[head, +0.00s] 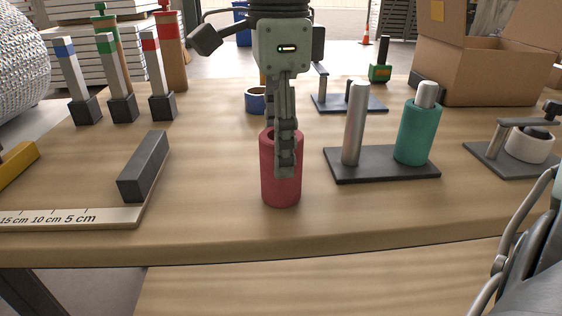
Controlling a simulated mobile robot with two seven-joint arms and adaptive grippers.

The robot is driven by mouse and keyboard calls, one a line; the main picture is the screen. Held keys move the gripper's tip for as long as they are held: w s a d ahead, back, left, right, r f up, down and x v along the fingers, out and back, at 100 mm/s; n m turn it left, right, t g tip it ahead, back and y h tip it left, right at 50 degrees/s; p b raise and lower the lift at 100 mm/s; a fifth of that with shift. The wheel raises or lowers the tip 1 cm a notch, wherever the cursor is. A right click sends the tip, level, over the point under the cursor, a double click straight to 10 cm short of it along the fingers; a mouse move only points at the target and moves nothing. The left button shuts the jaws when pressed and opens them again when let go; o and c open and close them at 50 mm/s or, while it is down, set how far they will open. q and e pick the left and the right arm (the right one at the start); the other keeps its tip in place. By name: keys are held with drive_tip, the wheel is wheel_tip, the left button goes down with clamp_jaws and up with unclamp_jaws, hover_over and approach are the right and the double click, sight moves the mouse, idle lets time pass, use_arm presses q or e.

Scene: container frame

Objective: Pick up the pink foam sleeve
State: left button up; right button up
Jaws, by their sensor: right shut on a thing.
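The pink foam sleeve (281,194) is an upright reddish-pink hollow cylinder at the middle of the wooden table. My right gripper (286,165) comes down on it from above and is shut on its near wall, with a finger in front of the sleeve. Part of the sleeve's top rim and upper front is hidden by the fingers. I cannot tell whether its bottom touches the table or is slightly above it. My left gripper is not in view.
Right of the sleeve, a dark stand (384,174) has a bare metal post (355,125) and a teal sleeve (418,135) on another post. A dark block (144,166) and ruler board (75,217) lie left. A blue ring (256,101) is behind. An open cardboard box (490,75) stands back right.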

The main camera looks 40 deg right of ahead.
drive_tip(key=shift+r, duration=0.1)
use_arm(q)
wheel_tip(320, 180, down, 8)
drive_tip(key=p, duration=0.3)
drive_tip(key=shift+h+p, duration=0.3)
use_arm(e)
wheel_tip(320, 180, up, 28)
